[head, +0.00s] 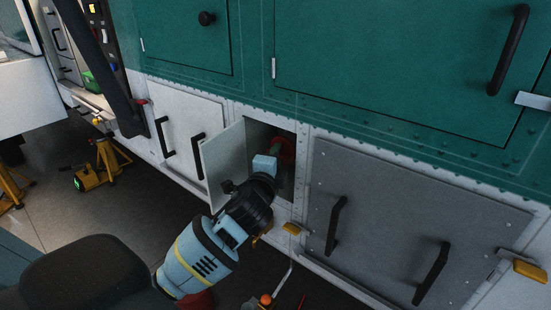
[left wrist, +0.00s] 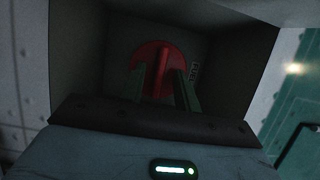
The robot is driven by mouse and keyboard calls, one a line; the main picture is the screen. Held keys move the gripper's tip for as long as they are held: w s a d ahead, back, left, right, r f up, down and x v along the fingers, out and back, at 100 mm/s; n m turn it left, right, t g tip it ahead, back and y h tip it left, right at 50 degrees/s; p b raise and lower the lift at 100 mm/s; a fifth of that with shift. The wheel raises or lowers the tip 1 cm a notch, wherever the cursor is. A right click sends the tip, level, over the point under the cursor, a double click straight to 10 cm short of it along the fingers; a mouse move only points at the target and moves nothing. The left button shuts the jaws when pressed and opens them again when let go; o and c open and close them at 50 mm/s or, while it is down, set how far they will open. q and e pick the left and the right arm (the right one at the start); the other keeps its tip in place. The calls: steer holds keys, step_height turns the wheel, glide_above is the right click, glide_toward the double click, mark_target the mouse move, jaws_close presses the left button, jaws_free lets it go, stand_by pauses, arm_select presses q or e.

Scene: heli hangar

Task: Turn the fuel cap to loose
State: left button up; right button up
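The red round fuel cap (left wrist: 160,60) with a raised bar across it sits inside a square recess in the left wrist view. In the head view the cap (head: 288,148) shows partly behind my gripper. My left gripper (left wrist: 160,92) reaches into the recess with its two green fingers apart, one on each side of the bar. A gap shows on the left of the bar; the right finger is closer to it, and I cannot tell whether it touches. In the head view the left gripper (head: 277,152) is mostly hidden by the wrist. My right gripper is out of view.
The small door (head: 225,163) of the recess stands open on the left. A grey panel (head: 400,215) with black handles is on the right, and a white panel (head: 185,130) with handles on the left. Yellow stands (head: 103,165) are on the floor at left.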

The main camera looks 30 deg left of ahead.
arm_select(q)
jaws_close()
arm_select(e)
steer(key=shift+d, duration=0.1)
